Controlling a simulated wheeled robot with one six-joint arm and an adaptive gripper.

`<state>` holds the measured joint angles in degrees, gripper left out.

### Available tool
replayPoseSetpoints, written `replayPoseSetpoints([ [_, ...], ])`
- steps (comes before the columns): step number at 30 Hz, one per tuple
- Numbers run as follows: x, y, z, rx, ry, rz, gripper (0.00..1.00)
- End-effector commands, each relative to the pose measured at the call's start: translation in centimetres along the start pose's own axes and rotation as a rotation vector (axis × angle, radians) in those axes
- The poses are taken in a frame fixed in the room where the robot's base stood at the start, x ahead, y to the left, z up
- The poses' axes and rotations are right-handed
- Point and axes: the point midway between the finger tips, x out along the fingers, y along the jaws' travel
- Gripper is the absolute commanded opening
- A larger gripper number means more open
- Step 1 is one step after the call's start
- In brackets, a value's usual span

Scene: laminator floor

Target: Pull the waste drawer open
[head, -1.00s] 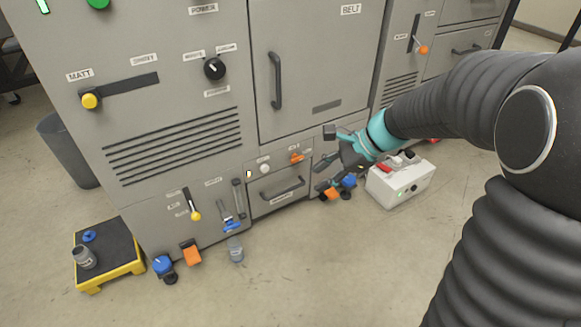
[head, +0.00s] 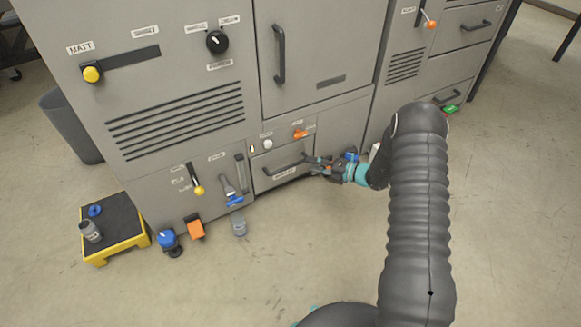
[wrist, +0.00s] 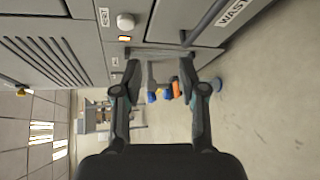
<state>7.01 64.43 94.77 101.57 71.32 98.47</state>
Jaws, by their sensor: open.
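The waste drawer (head: 268,178) is a grey front low in the cabinet, with a dark bar handle (head: 285,168). It looks flush with the cabinet. In the wrist view, which is turned sideways, the handle (wrist: 206,22) runs beside the WASTE label (wrist: 235,12). My gripper (head: 314,168) is open and empty at the right end of the handle. In the wrist view, my gripper (wrist: 158,68) has its fingers apart. The handle's near end is close to the right fingertip, and the bar does not clearly lie between the fingers; I cannot tell whether they touch.
A white knob (head: 267,144) and an orange switch (head: 300,133) sit above the drawer. The floor before the drawer is clear.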

Motion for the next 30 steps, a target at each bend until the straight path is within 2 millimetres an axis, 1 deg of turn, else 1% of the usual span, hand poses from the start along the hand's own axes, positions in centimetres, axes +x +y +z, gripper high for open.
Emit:
replayPoseSetpoints([
  [1,0.3,-2.2,-0.1,0.074,-0.03,0.005,0.41],
  [3,0.5,-4.3,0.0,0.161,-0.07,0.015,0.41],
  [6,0.7,-6.6,0.0,0.253,-0.113,0.026,0.41],
  [9,0.8,-8.0,0.0,0.305,-0.139,0.034,0.41],
  [14,1.4,-8.6,0.1,0.332,-0.151,0.038,0.41],
  [17,2.6,-8.5,0.2,0.329,-0.148,0.038,0.41],
  [30,10.5,-8.4,1.4,0.328,-0.148,0.037,0.41],
])
